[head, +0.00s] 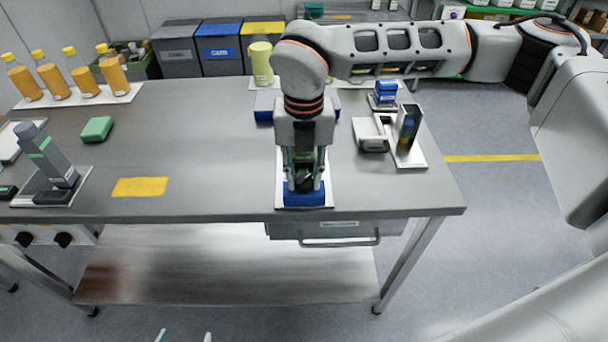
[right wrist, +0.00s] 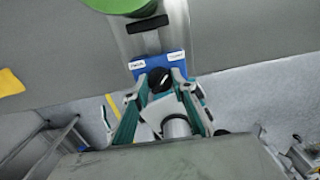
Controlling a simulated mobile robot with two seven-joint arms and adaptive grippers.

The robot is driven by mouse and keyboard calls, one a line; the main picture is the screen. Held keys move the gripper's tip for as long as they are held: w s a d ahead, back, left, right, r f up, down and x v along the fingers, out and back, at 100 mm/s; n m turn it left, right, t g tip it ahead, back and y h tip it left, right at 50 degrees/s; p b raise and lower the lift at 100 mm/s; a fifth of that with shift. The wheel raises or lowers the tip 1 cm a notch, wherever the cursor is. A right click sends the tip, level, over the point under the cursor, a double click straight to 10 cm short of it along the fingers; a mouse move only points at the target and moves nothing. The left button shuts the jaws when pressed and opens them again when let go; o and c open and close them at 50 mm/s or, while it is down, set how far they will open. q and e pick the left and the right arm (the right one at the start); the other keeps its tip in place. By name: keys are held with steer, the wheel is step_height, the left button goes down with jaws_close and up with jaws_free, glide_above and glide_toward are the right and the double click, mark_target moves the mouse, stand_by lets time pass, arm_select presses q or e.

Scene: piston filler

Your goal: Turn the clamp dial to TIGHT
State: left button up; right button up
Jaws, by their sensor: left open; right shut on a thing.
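The clamp dial (right wrist: 160,79) is a black knob on a blue block (right wrist: 139,67) at the table's front edge. Two small white labels flank the dial; their text is too small to read surely. In the head view the blue block (head: 303,198) shows below my right gripper (head: 304,184), which points down over it. In the right wrist view my right gripper (right wrist: 160,84) has its fingers on both sides of the dial, shut on it. My left gripper (head: 184,337) shows only its two fingertips at the bottom edge, apart and empty, away from the table.
A green round part (right wrist: 122,5) stands behind the dial block. A grey device (head: 52,165), a green sponge (head: 97,129) and yellow bottles (head: 55,78) are on the left. A white scale (head: 370,134) and a dark holder (head: 408,127) are on the right. A drawer (head: 335,229) hangs below.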

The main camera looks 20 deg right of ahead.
mark_target(304, 181)
steer(key=o, duration=1.1)
steer(key=shift+r, duration=0.1)
step_height(304, 181, up, 12)
steer(key=shift+f, duration=0.1)
steer(key=shift+s, duration=0.1)
